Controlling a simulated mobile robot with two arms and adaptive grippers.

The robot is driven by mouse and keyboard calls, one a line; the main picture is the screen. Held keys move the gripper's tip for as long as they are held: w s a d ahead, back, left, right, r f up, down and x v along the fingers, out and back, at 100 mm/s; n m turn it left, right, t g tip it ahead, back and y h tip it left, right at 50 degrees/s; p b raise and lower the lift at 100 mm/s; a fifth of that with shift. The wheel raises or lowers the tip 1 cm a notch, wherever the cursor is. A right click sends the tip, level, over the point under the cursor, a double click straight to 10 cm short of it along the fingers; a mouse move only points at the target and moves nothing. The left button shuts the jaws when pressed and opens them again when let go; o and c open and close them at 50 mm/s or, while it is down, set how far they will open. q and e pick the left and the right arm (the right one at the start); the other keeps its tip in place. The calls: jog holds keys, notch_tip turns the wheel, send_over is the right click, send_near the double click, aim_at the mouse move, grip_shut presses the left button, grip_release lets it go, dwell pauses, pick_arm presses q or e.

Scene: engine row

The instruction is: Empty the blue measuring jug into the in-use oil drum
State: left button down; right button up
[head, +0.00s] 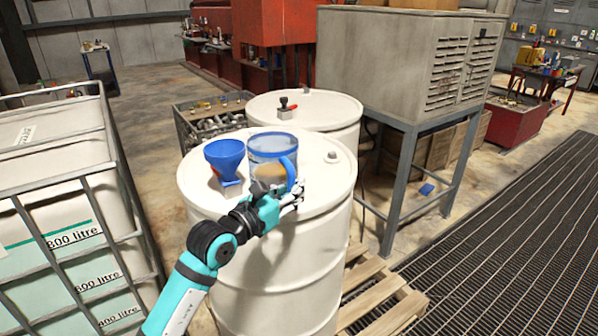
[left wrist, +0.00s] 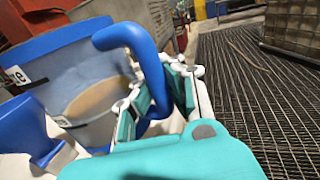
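The blue measuring jug (head: 272,158) stands upright on the lid of the near white drum (head: 290,270), with brownish liquid low inside. Its clear wall, blue rim and blue handle also show in the left wrist view (left wrist: 95,100). My left gripper (head: 287,196) is at the jug's handle, on its near right side. In the left wrist view its fingers (left wrist: 160,95) lie closely on both sides of the handle and look shut on it. A blue funnel (head: 226,160) stands upright on the same lid, just left of the jug. My right gripper is out of view.
A second white drum (head: 305,112) with a red and black fitting (head: 285,104) stands behind. A caged white tank (head: 62,200) is at the left. A grey louvred cabinet (head: 400,65) on a stand is behind right. A wooden pallet (head: 385,300) lies beneath the near drum.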

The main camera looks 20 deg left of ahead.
pick_arm(q)
jog(key=s+f+n+y, duration=0.1)
jog(key=s+f, duration=0.3)
jog(key=s, duration=0.4)
jog(key=s+f+n+y, duration=0.1)
jog(key=s+f+y, duration=0.2)
jog(key=s, duration=0.6)
jog(key=s+f+n+t+y, duration=0.1)
jog(key=s+f+n+y, duration=0.1)
jog(key=s+f, duration=0.3)
jog(key=s, duration=0.3)
jog(key=shift+s+d+f, duration=0.2)
jog(key=shift+d+f, duration=0.2)
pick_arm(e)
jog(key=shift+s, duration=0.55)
pick_arm(q)
jog(key=shift+w, duration=0.1)
